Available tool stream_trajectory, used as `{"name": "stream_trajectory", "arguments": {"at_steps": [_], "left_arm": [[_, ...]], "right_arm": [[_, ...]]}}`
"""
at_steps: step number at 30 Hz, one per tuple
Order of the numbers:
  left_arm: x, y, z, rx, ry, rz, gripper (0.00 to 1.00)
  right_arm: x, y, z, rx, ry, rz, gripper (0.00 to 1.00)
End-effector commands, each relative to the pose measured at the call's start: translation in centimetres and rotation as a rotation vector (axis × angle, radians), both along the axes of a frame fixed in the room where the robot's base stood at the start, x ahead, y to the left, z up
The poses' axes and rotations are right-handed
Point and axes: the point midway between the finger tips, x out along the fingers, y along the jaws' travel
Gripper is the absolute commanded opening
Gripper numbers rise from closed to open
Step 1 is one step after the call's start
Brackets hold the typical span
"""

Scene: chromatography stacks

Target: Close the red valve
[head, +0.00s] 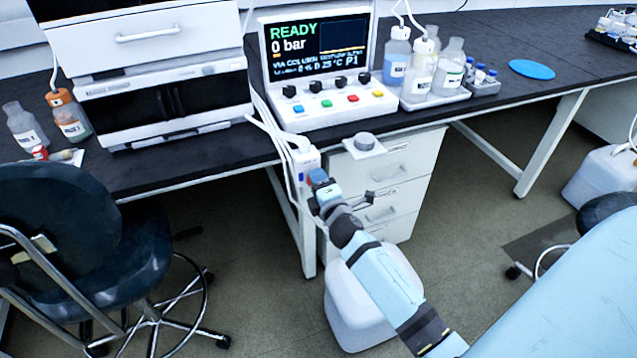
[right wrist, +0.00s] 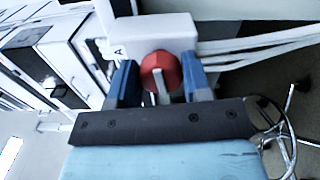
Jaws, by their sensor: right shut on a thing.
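The red valve (right wrist: 161,71) shows in the right wrist view as a round red knob with a pale handle bar across it. It sits on a white valve block (right wrist: 150,35) marked with a letter A. My right gripper (right wrist: 160,84) has its two blue fingers on either side of the red knob, shut on it. My left gripper does not show in either view.
A control panel (head: 318,60) reading READY and 0 bar stands on the black bench above the valve. White tubes (head: 268,125) run to the block. Drawers (head: 385,185) stand at right under the bench. A dark chair (head: 85,235) is at left.

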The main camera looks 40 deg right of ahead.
Motion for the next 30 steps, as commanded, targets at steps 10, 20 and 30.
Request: {"name": "stream_trajectory", "arguments": {"at_steps": [10,20,30], "left_arm": [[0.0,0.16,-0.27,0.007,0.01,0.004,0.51],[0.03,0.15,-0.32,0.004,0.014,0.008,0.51],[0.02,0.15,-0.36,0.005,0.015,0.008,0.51]], "right_arm": [[-0.03,0.08,-0.16,0.118,-0.026,0.001,0.21],[-0.03,0.07,-0.17,0.134,-0.03,0.001,0.21],[-0.02,0.05,-0.15,0.133,-0.03,0.001,0.69]]}}
